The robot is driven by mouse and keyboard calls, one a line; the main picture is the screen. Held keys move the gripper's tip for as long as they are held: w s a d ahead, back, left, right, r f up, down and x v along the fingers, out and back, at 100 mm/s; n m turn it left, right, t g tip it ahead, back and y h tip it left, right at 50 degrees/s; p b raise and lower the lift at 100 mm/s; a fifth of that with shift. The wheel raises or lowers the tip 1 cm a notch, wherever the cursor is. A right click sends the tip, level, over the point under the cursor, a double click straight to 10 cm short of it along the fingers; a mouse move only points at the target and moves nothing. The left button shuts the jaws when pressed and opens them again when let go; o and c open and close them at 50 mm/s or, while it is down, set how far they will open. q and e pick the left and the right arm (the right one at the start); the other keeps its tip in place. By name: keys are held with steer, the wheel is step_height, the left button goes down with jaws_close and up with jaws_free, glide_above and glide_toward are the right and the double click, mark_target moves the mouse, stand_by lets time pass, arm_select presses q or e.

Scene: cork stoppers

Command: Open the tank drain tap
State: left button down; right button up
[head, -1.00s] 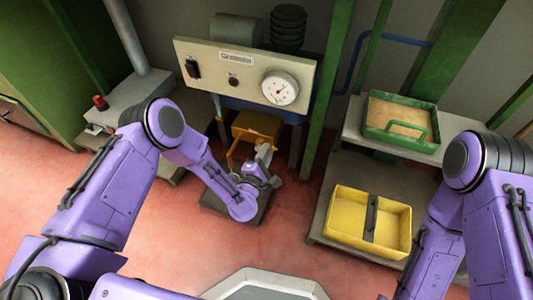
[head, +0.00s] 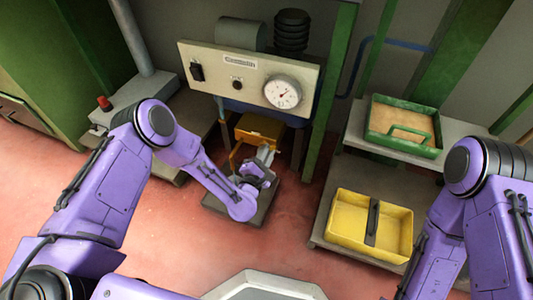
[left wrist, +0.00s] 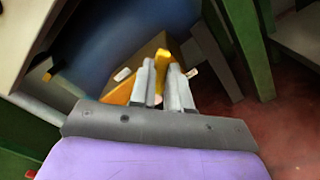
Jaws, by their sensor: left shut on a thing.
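My left gripper (head: 266,154) is low in front of the tank stand, under the gauge panel. In the left wrist view its two grey fingers (left wrist: 163,90) are close together, shut on a narrow yellow piece, which looks like the tap's handle (left wrist: 161,72). The blue tank (left wrist: 120,45) curves behind them. In the head view the tank (head: 262,108) shows only as a dark blue strip below the panel. The tap's body and outlet are mostly hidden by the fingers and wrist, so I cannot tell how far it is turned. My right arm shows, but its gripper is out of view.
The cream panel (head: 240,77) with a round gauge (head: 283,92) overhangs the work spot. Green posts (head: 332,95) stand to its right. A yellow tray (head: 345,215) and a green tray (head: 376,140) sit on shelves at the right. The red floor (head: 150,225) is open.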

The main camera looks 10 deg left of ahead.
arm_select(q)
steer(key=c, duration=1.1)
jaws_free()
steer(key=s+p, duration=0.1)
steer(key=s, duration=0.2)
steer(key=s+a+p, duration=0.1)
steer(key=s, duration=0.3)
steer(key=s+p, duration=0.1)
steer(key=s, duration=0.2)
steer(key=shift+s+a, duration=0.3)
arm_select(e)
steer(key=r, duration=0.3)
steer(key=shift+w+d+r+m+t+h, duration=0.2)
steer(key=shift+w+m+t+h, duration=0.1)
steer(key=shift+w, duration=0.1)
